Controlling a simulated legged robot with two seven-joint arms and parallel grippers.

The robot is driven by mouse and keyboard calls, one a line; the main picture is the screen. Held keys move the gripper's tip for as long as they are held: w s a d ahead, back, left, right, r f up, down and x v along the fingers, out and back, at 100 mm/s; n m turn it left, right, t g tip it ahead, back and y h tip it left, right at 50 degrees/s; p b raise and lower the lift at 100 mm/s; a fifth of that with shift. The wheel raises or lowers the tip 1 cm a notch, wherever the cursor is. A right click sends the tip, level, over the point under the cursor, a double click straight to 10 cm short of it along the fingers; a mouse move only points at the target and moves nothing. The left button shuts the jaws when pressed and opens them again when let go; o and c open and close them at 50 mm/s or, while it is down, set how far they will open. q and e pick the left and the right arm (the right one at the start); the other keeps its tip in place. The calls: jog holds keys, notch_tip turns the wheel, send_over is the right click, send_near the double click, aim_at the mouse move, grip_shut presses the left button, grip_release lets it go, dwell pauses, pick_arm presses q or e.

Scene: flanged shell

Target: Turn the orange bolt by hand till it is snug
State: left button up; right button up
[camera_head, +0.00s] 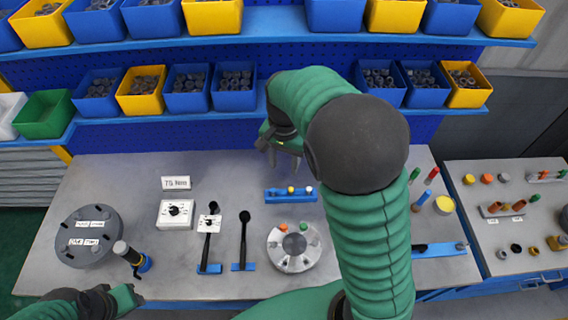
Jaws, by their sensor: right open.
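A round silver flanged shell (293,262) sits on the grey bench, right of the middle. An orange bolt head (283,227) shows on its top at the back left, with a green one (304,226) at the back right. My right gripper (283,166) is open and empty, fingers pointing down, above the bench behind the shell and apart from the orange bolt. My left gripper (130,298) is at the lower left near the bench's front edge, far from the shell; its fingers are too unclear to judge.
A blue rack (280,195) with small coloured pieces lies behind the shell. Two black-handled tools (243,240) stand left of it. Bins (234,98) line the back shelves.

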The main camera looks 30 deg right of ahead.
jog(key=n+b, duration=1.2)
jog(key=b, duration=1)
send_over(283, 225)
notch_tip(283, 225, down, 21)
notch_tip(283, 225, down, 16)
jog(key=shift+r, duration=0.1)
jog(key=shift+c, duration=0.4)
jog(key=shift+m, duration=0.3)
grip_shut()
